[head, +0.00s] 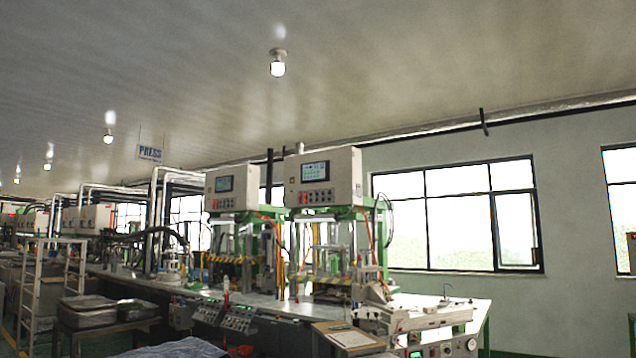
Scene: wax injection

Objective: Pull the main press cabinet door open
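The cabinet's front looks shut, and I cannot make out a handle or door seam. A second white cabinet (247,184) sits on the press to its left and also looks shut. Which one is the main press cabinet is not marked. Neither of my grippers can be made out in the head view, and nothing is seen touching either cabinet.
The presses stand on a long workbench (455,309) with control boxes (238,319) along its front. A grey metal device (385,314) and a clipboard-like board (345,335) are at its near end. A low table with trays (88,304) and a white rack (30,300) stand at left.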

